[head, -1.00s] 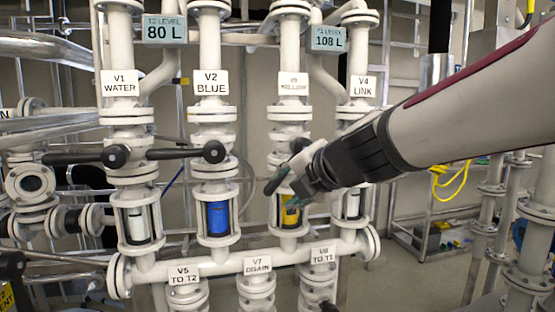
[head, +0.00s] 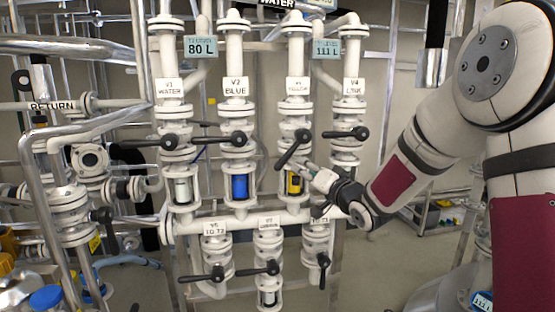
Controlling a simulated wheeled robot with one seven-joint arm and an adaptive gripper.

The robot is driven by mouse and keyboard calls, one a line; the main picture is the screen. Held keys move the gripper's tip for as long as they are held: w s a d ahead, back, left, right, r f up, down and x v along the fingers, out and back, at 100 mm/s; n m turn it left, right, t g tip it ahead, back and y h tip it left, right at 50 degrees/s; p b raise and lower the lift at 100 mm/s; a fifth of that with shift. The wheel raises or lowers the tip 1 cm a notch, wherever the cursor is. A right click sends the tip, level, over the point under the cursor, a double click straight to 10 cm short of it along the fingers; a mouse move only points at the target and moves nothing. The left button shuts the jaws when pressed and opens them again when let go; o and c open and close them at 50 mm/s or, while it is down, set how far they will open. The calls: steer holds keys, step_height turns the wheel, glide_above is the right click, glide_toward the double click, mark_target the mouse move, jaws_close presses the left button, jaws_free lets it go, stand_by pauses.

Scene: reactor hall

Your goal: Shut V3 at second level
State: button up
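Valve V3, labelled yellow (head: 298,86), is the third column from the left in the head view. Its black lever (head: 291,150) slants, with its free end down to the left. The sight glass (head: 294,183) below it shows yellow. My gripper (head: 309,171) is just below and right of the lever, in front of the V3 column beside the sight glass. The fingers are small and pale against the pipe, so I cannot tell their opening or contact with the lever. The T1 level display (head: 327,48) reads 111 L; the T2 level display (head: 201,47) reads 80 L.
The levers of V1 (head: 169,142), V2 (head: 238,139) and V4 (head: 359,133) lie about level. A lower row of valves, including V5 (head: 214,228), hangs under the manifold pipe (head: 190,227). A return pipe (head: 60,105) stands at left. Open floor shows below right.

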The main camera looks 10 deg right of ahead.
mark_target(287, 160)
steer(key=x, duration=1.3)
steer(key=shift+w+a, duration=0.15)
jaws_close()
